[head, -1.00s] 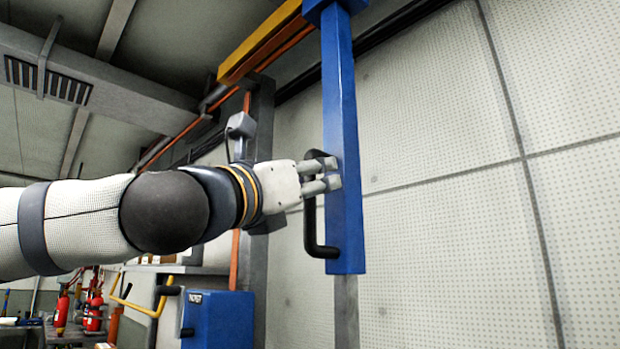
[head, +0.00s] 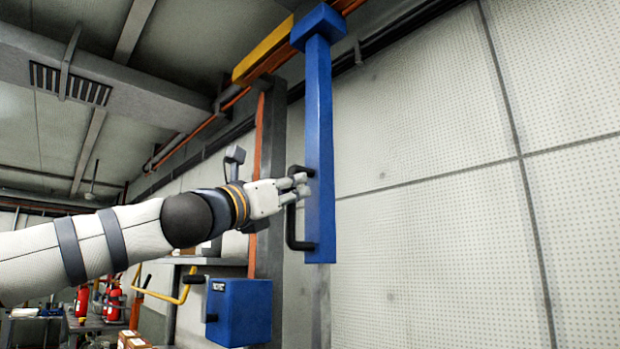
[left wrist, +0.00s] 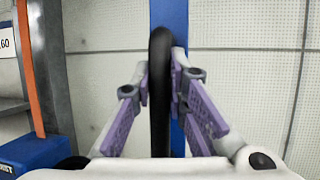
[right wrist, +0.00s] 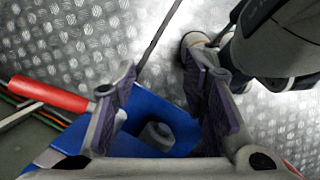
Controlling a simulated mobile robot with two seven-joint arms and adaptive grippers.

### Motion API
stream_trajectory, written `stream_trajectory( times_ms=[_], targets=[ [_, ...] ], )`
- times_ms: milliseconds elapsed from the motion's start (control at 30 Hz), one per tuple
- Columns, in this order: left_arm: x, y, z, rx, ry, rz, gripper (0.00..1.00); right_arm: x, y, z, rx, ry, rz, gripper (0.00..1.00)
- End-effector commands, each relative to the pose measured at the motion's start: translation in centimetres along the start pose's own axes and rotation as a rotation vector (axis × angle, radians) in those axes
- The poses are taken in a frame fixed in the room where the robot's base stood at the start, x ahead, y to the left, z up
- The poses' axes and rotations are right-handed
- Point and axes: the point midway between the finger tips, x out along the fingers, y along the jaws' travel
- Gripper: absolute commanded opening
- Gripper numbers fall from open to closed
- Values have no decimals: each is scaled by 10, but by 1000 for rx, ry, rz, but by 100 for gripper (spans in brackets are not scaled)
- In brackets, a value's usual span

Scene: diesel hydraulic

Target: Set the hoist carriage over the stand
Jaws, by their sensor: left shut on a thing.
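The hoist carriage (head: 319,150) is a tall blue post with a black side handle, hanging from an overhead rail. My left gripper (head: 298,187) is shut on the upper part of the handle (head: 291,225). In the left wrist view the black handle (left wrist: 160,85) stands upright between the fingers, with the blue post (left wrist: 170,15) behind. My right gripper (right wrist: 165,95) is open in the right wrist view, above a blue object (right wrist: 150,105) with a grey round part. I cannot tell which thing is the stand.
The yellow beam (head: 263,52) and orange rail run along the wall top. A blue box (head: 238,312) sits low beside a grey column. Red extinguishers (head: 113,300) stand at the back left. A red-handled tool (right wrist: 48,95) lies by the blue object on the metal floor.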

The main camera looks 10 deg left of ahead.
Motion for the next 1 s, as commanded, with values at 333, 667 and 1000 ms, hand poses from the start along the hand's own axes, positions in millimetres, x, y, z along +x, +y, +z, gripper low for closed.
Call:
stream_trajectory(
  times_ms=[333, 667, 1000],
  targets=[
    [0, 9, -2, -5, 2, 11, 0, 0, 0, 0, 0, 0, 0, 40],
    [0, 6, -2, -4, 2, 5, 35, 0, 0, 0, 0, -1, 0, 40],
    [-55, 6, -2, -5, 1, 4, 35, 0, 0, 0, 0, 0, 0, 40]
  ],
)
